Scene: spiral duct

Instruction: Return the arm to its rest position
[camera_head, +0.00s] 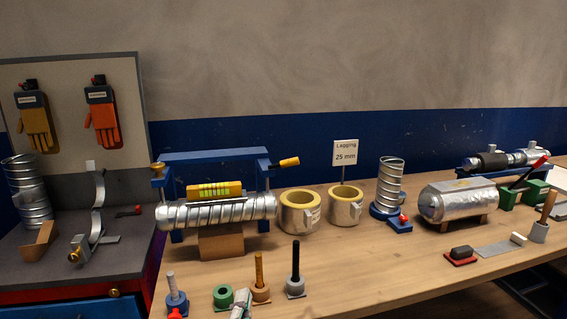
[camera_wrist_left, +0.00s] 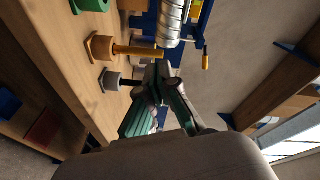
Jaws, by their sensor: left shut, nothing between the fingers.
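My left gripper (camera_head: 241,304) shows only at the bottom edge of the head view, in front of the bench's front edge, beside a green ring-shaped piece (camera_head: 223,297). In the left wrist view the left gripper (camera_wrist_left: 158,78) has its fingers together, with nothing between them. It points toward the bench pegs and a spiral duct (camera_wrist_left: 172,22), apart from the duct. The rest of the left arm is mostly out of the head view. My right gripper is in neither view.
A spiral duct (camera_head: 222,212) lies in a blue frame with a yellow level (camera_head: 214,190) on top. Pegs stand near the front: a blue-based one (camera_head: 177,300), a tan one (camera_head: 260,283) and a black one (camera_head: 296,272). Bare wood (camera_head: 385,262) lies to the right.

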